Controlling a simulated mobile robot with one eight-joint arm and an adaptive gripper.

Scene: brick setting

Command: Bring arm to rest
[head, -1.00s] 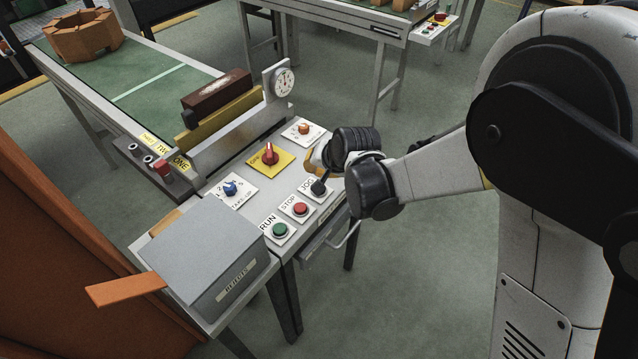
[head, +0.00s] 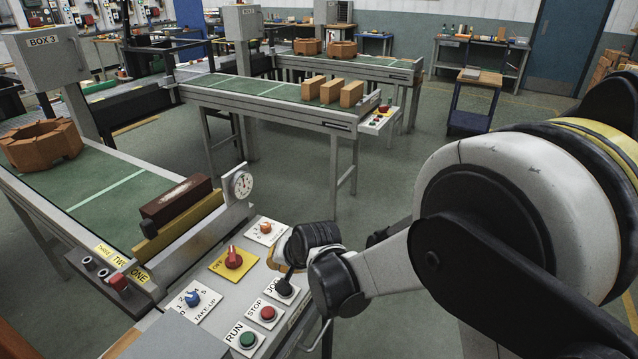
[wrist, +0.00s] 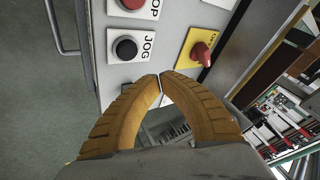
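My gripper (wrist: 160,78) shows in the wrist view with its two yellow ribbed fingers curved together, tips meeting or nearly so, and nothing visible between them. Beyond the tips is the control panel, with the black JOG button (wrist: 126,48) and the red knob on a yellow plate (wrist: 201,53). In the head view my arm reaches in from the right, and my gripper (head: 284,248) is mostly hidden behind my dark wrist. It is over the right edge of the panel (head: 215,286), close to the JOG button (head: 285,288). Contact cannot be made out.
The panel also carries a green RUN button (head: 248,340), a red STOP button (head: 267,313) and a blue knob (head: 192,298). A dark brown brick (head: 177,198) lies beside a dial gauge (head: 240,184). A second conveyor (head: 250,88) stands behind. Open floor (head: 400,215) lies between.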

